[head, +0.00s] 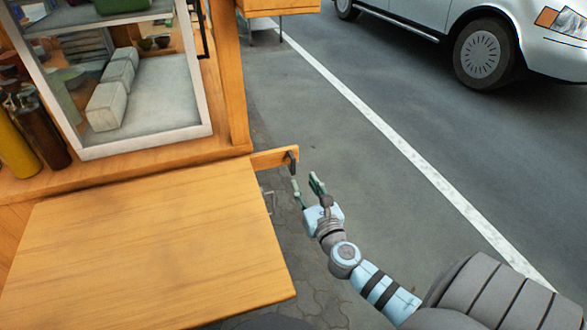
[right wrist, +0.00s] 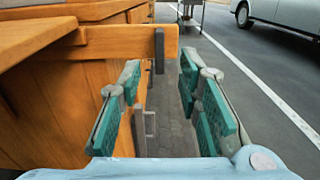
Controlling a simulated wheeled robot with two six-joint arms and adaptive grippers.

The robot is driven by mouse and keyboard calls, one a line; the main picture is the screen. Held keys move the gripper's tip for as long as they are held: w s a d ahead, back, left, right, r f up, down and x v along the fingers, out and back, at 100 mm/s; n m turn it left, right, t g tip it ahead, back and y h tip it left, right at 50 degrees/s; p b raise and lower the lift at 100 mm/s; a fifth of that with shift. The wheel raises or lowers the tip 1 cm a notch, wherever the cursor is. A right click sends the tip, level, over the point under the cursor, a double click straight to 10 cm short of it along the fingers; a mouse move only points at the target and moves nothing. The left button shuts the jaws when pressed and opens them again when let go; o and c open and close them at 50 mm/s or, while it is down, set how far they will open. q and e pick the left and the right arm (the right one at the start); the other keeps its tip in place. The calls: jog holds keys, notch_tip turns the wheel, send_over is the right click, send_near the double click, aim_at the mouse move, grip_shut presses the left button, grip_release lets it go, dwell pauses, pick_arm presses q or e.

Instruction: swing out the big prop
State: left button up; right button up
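The big prop (head: 268,159) is a flat wooden bar that sticks out to the right from the stall, just past the far right corner of the wooden flap. A dark upright handle (head: 292,158) sits at its outer end. In the right wrist view the prop (right wrist: 118,42) runs across the upper left, and its handle (right wrist: 159,50) stands ahead between the directions of the two fingers. My right gripper (head: 306,186) is open and empty, just short of the handle and apart from it. Its green-padded fingers (right wrist: 160,90) are spread wide in the right wrist view. My left gripper is out of view.
A wooden flap (head: 150,250) fills the lower left. A small grey handle (right wrist: 150,124) is on the stall side below the prop. A glass case (head: 140,152) and bottles (head: 38,125) stand on the counter. Open pavement lies right, with a parked car (head: 440,20) beyond.

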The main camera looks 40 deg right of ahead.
aim_at(294, 165)
jog(key=b+x, duration=0.1)
jog(key=x, duration=0.9)
jog(key=shift+f, duration=0.1)
jog(key=shift+c, duration=0.2)
grip_shut()
jog(key=shift+s, duration=0.1)
